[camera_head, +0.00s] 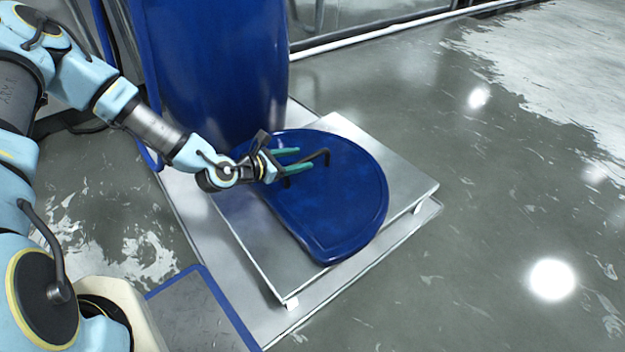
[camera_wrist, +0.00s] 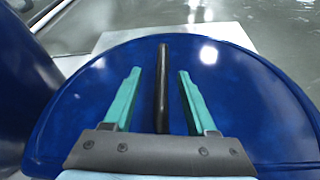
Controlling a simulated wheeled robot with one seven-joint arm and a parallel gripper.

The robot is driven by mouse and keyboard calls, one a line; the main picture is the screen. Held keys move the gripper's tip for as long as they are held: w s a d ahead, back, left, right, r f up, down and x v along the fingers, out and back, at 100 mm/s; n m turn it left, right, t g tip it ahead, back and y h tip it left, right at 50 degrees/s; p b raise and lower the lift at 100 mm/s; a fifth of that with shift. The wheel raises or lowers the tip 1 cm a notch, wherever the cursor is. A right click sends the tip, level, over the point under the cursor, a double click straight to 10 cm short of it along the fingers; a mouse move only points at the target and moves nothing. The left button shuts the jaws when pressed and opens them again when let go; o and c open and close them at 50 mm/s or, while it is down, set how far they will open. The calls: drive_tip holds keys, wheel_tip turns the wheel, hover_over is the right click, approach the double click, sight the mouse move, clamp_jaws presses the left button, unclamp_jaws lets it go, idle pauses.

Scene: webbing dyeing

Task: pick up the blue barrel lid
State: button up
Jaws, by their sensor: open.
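The blue barrel lid (camera_head: 335,210) lies flat on a low metal platform in the head view. It is a wide half-round plate with a dark bar handle (camera_head: 318,157) standing up from it. The lid also fills much of the wrist view (camera_wrist: 255,105). My gripper (camera_head: 299,160) is open over the lid, with green fingers. In the wrist view the dark handle (camera_wrist: 162,85) runs lengthwise between the two fingertips (camera_wrist: 160,72), with a gap on each side. I cannot tell exactly how far the fingers reach down beside the handle.
The metal platform (camera_head: 400,185) stands on a lower pale base plate (camera_head: 345,277). A tall blue barrel (camera_head: 215,60) rises right behind the gripper and lid. A blue-edged grey panel (camera_head: 200,312) is at the lower left. The grey floor (camera_head: 500,200) to the right is clear.

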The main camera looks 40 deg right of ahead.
sight(305, 158)
drive_tip(key=b+x, duration=0.2)
drive_tip(key=x, duration=0.2)
drive_tip(key=shift+s+d+f+b, duration=0.15)
drive_tip(key=shift+f+b, duration=0.15)
drive_tip(key=shift+b, duration=0.1)
drive_tip(key=shift+d, duration=0.25)
clamp_jaws()
drive_tip(key=shift+r, duration=0.1)
idle(0.8)
